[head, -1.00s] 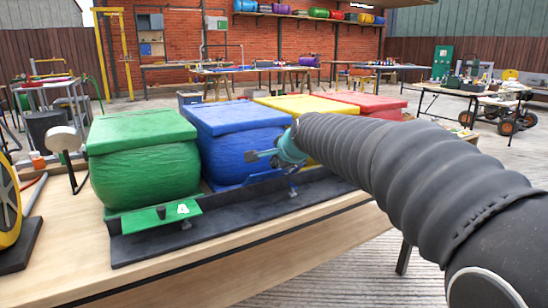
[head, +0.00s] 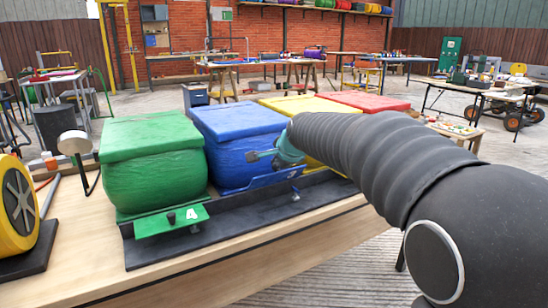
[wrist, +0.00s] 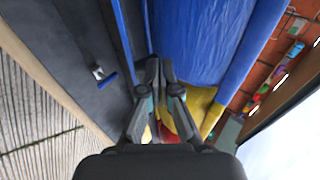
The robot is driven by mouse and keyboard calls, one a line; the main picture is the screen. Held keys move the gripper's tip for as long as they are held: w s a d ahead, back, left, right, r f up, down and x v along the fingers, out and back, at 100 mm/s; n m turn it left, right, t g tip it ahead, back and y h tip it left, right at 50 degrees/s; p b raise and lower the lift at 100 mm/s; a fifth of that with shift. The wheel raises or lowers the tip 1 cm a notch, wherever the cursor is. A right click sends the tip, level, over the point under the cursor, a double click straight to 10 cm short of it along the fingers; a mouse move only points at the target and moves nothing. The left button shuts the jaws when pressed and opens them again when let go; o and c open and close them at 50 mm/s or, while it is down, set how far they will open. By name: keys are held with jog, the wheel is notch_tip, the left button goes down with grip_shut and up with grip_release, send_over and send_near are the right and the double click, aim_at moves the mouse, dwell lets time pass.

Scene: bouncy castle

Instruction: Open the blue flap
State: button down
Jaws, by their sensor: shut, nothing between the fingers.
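The blue flap (head: 272,182) is a thin, tilted panel low in front of the blue box (head: 232,158), above a dark base strip. In the wrist view a narrow blue strip, seen nearly edge-on, looks like the flap (wrist: 124,40). My gripper (head: 252,156) is shut and empty, in front of the blue box's front face and above the flap. In the wrist view my gripper's fingertips (wrist: 160,66) are close together between the flap and the box's blue face (wrist: 200,45). Whether they touch the flap cannot be told.
Yellow (head: 305,105) and red (head: 362,100) boxes stand to the right. The wooden tabletop (head: 100,255) is bare in front.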

jog(key=shift+w+a+r+p, duration=0.3)
jog(key=shift+w+r+p, duration=0.2)
jog(key=shift+p, duration=0.3)
jog(key=shift+w+a+p, duration=0.25)
jog(key=shift+w+p, duration=0.2)
jog(key=shift+w, duration=0.05)
jog(key=shift+w+a+p, duration=0.25)
jog(key=shift+w+p, duration=0.15)
jog(key=shift+w, duration=0.1)
jog(key=shift+w+a+f+p, duration=0.25)
jog(key=shift+w+a+p, duration=0.2)
jog(key=shift+w+a, duration=0.5)
jog(key=shift+w+d, duration=0.1)
jog(key=shift+d, duration=0.2)
jog(key=shift+r, duration=0.15)
jog(key=shift+r+p, duration=0.7)
